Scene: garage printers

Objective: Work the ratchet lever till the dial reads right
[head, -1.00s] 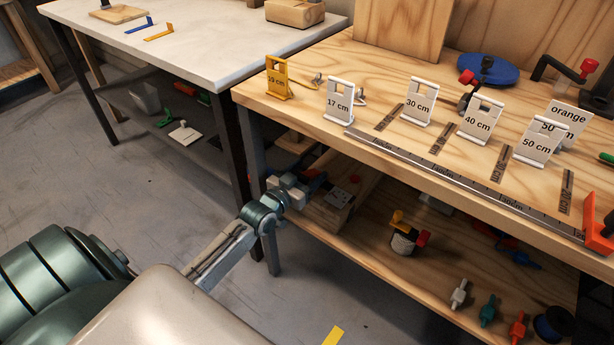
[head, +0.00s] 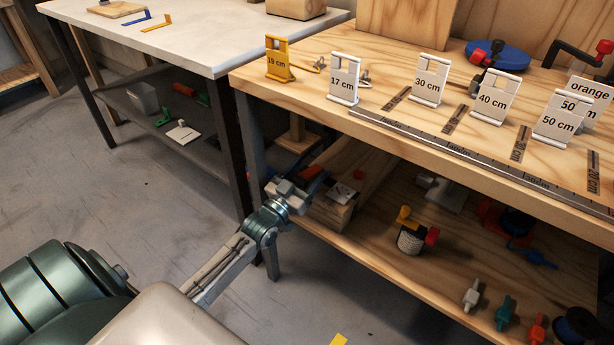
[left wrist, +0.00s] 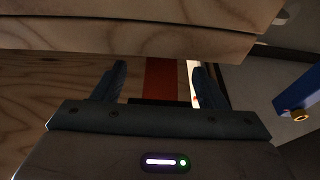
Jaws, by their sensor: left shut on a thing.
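My left gripper (head: 316,180) reaches to the lower shelf at the left end of the wooden bench. It is shut on an orange-red lever (head: 308,173). In the left wrist view the lever (left wrist: 161,80) shows as an orange-red strip between the two dark fingers (left wrist: 158,82). A wooden block with a pale face and a dark mark (head: 342,193), perhaps the dial, sits just right of the gripper. Its reading is too small to tell. The gripper hides part of the lever and whatever it is mounted on. My right gripper is not in view.
The bench top edge (head: 420,170) overhangs the shelf, and wood (left wrist: 130,38) lies close above the fingers. A bench leg (head: 249,150) stands left of the gripper. Labelled stands, such as the 17 cm one (head: 344,82), line the top. A striped can (head: 411,238) stands further right.

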